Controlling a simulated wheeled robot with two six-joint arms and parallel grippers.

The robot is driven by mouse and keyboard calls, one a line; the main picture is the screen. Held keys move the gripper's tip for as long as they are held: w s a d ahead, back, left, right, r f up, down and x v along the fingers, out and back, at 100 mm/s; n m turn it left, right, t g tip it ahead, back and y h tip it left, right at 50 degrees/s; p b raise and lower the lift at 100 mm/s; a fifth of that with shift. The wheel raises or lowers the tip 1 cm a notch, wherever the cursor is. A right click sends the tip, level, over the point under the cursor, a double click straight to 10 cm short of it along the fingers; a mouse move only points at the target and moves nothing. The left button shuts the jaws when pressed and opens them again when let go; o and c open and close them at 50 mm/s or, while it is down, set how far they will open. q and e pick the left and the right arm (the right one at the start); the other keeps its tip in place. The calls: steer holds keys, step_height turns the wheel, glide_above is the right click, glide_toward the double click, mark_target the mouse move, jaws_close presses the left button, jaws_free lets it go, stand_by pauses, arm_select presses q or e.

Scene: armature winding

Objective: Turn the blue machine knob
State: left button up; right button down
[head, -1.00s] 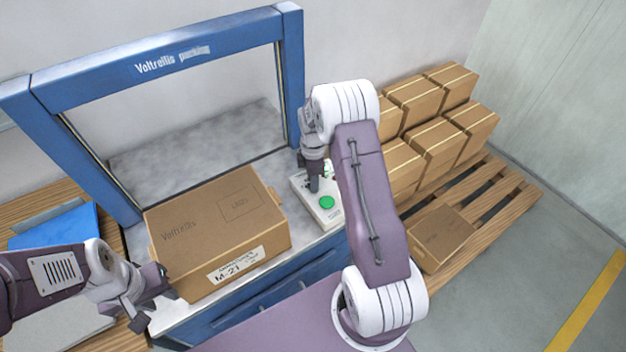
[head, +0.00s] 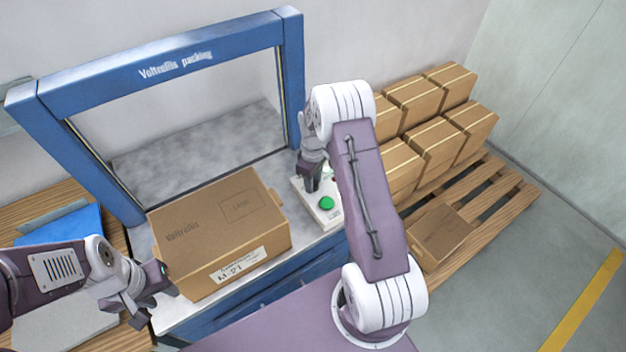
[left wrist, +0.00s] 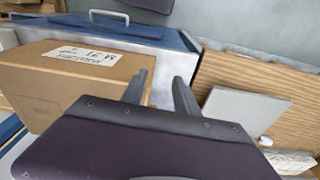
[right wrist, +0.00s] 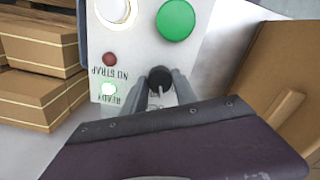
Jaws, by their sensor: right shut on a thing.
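The blue strapping machine (head: 175,58) is a tall blue frame over a grey table. A pale control panel (head: 335,217) sits at its right side, with a green button (head: 327,203). In the right wrist view, a small dark knob (right wrist: 160,76) stands on the panel below the green button (right wrist: 175,19); it looks black rather than blue. My right gripper (right wrist: 162,88) is shut on this knob, a finger at each side. It reaches down to the panel in the head view (head: 310,183). My left gripper (head: 155,292) is open and empty beside the carton; its parted fingers show in the left wrist view (left wrist: 160,82).
A large carton (head: 215,225) lies on the machine table, left of the panel. Several cartons (head: 435,145) are stacked on a pallet (head: 500,210) at right. The panel has a lit READY lamp (right wrist: 108,89) and a dark red NO STRAP lamp (right wrist: 110,59).

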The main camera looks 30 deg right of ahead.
steer(key=m, duration=0.4)
steer(key=shift+r+m+p, duration=0.1)
steer(key=shift+m+p, duration=0.2)
steer(key=shift+p, duration=0.05)
steer(key=m, duration=0.3)
steer(key=shift+m, duration=0.3)
steer(key=m, duration=0.3)
steer(key=shift+m+p, duration=0.3)
steer(key=shift+p, duration=0.1)
steer(key=shift+m, duration=1.8)
steer(key=c, duration=1)
jaws_free()
steer(key=shift+o, duration=0.2)
